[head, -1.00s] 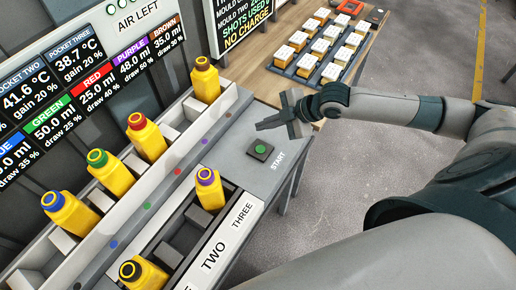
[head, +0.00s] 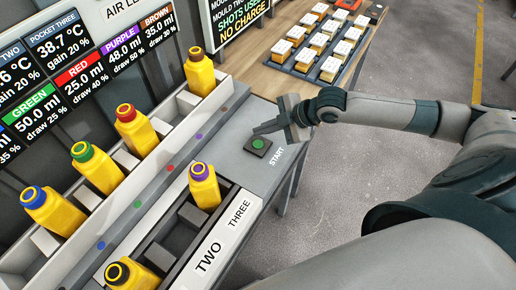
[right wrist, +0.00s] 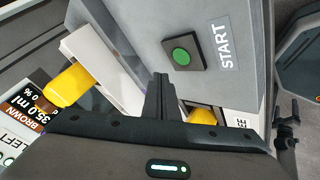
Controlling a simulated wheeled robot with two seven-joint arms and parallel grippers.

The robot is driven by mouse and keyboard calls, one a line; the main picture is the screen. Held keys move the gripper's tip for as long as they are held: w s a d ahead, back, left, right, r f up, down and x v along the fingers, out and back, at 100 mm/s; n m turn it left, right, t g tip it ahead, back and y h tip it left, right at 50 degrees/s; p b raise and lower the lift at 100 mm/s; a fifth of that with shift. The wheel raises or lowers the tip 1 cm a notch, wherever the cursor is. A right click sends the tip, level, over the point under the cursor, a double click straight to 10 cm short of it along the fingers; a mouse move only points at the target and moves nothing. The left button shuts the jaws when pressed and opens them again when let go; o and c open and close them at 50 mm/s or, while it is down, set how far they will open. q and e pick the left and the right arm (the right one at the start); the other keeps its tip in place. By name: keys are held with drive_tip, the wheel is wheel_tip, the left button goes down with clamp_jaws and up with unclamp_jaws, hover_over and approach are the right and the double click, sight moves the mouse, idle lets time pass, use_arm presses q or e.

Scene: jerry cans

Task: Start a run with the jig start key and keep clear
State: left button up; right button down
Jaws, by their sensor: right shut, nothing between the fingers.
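The start key is a green round button (head: 258,144) on a dark square base, set on the grey bench end beside the word START. It also shows in the right wrist view (right wrist: 181,56), with nothing covering it. My right gripper (head: 257,130) is shut and empty. In the head view its fingertips are just above and behind the key, with a small gap in the picture; I cannot tell the height between them. In the right wrist view the closed fingers (right wrist: 160,92) lie below the key, apart from it. My left gripper is not in view.
Yellow cans with coloured caps, such as the red-capped one (head: 135,130), stand in a rack on the left. A purple-capped can (head: 203,185) and a black-capped can (head: 130,274) stand in the front pockets. A tray of white-topped blocks (head: 318,45) is behind. Floor at right is clear.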

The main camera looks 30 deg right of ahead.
sight(262, 145)
drive_tip(key=shift+f+b, duration=0.45)
drive_tip(key=shift+f, duration=1.05)
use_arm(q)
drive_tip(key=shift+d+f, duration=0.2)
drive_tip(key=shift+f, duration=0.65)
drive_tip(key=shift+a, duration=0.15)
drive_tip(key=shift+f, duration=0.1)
use_arm(e)
drive_tip(key=shift+f, duration=0.8)
idle(0.5)
drive_tip(key=shift+r, duration=0.1)
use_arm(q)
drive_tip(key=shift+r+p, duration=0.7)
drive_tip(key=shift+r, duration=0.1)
use_arm(e)
drive_tip(key=shift+r, duration=0.7)
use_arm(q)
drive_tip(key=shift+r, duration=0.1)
use_arm(e)
drive_tip(key=shift+r, duration=0.1)
wheel_tip(262, 145, up, 5)
drive_tip(key=p, duration=0.4)
drive_tip(key=shift+p, duration=0.3)
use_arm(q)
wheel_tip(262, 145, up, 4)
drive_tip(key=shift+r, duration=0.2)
